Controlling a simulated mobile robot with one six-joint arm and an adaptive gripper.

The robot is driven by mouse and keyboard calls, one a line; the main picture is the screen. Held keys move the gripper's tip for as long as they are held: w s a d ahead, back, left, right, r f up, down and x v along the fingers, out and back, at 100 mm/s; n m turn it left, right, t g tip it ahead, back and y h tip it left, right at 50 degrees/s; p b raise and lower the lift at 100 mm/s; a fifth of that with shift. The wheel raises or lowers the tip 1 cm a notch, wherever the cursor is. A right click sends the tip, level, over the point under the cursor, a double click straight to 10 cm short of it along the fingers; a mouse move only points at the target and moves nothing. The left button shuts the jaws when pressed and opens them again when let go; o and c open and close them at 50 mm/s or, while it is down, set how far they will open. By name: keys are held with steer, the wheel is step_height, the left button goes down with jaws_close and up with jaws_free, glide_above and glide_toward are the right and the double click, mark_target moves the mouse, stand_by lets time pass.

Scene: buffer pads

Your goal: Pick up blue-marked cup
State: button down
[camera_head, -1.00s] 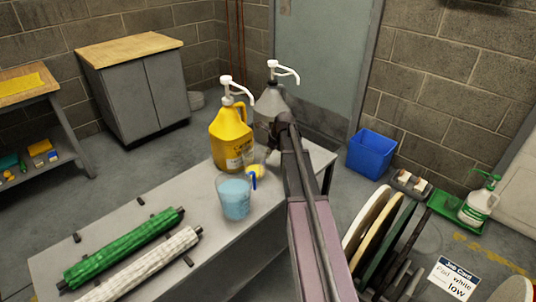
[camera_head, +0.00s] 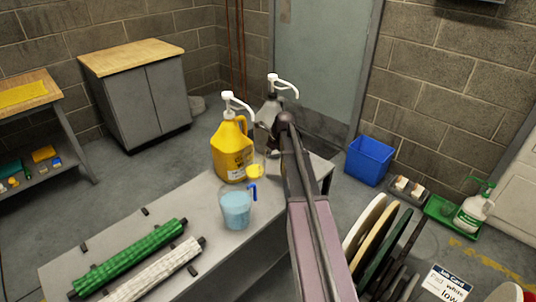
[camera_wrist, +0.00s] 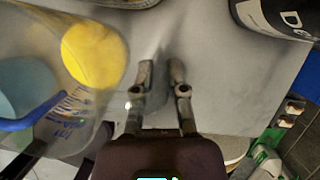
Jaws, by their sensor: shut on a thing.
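The blue-marked cup (camera_wrist: 65,118) is clear, with blue print on its wall and yellow contents at its bottom in the wrist view. In the head view its yellow part (camera_head: 255,171) shows between the yellow jug and the clear jug. My gripper (camera_wrist: 161,72) is shut on the cup at its right side; the clear wall between the fingers is hard to see. In the head view my arm hides most of the gripper. The cup looks a little raised from the grey table (camera_head: 190,205).
A clear jug (camera_head: 236,209) with blue liquid and a blue handle stands close to the cup. A yellow pump jug (camera_head: 231,150) and a grey pump bottle (camera_head: 268,108) stand behind. Green (camera_head: 130,258) and white rollers (camera_head: 150,272) lie at the table's front left.

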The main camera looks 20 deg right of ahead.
steer(key=shift+r+p, duration=5.05)
steer(key=shift+r, duration=0.25)
steer(key=shift+r, duration=0.2)
steer(key=shift+s+p, duration=0.15)
steer(key=shift+p, duration=0.15)
